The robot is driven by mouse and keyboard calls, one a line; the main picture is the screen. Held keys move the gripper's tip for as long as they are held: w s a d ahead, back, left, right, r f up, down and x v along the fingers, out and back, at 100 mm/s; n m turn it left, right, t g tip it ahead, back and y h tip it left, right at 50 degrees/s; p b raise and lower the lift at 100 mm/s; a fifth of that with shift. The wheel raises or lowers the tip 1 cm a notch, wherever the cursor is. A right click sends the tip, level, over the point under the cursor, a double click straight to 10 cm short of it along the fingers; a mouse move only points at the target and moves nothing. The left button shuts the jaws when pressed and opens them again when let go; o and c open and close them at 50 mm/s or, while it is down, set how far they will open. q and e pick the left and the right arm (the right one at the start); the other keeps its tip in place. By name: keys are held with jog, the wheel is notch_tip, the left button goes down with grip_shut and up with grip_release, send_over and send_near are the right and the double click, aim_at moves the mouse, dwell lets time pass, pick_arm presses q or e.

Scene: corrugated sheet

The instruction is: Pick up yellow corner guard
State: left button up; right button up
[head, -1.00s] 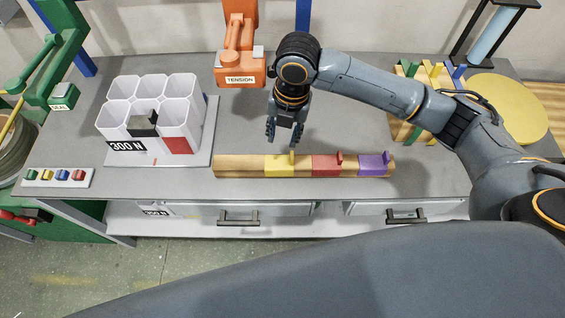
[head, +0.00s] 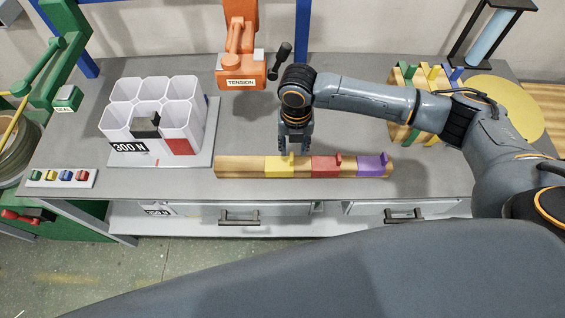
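A yellow piece (head: 279,167) with a small upright tab sits on a wooden bar (head: 238,167) near the front of the bench. A red piece (head: 325,167) and a purple piece (head: 372,166) of like shape sit to its right on the same bar. My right gripper (head: 293,148) points down just above the yellow piece, at its tab. Its two fingers look apart, with nothing seen held between them. Whether they touch the tab is unclear. My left gripper is out of view.
A white multi-cell holder (head: 183,113) marked 300 N stands at left. A wooden rack with a yellow strip (head: 433,72) stands at right. Colored buttons (head: 62,176) lie front left.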

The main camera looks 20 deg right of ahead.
aim_at(292, 158)
jog(key=f+p, duration=0.1)
jog(key=f, duration=0.3)
jog(key=shift+a+f, duration=0.1)
jog(key=shift+a, duration=0.1)
grip_shut()
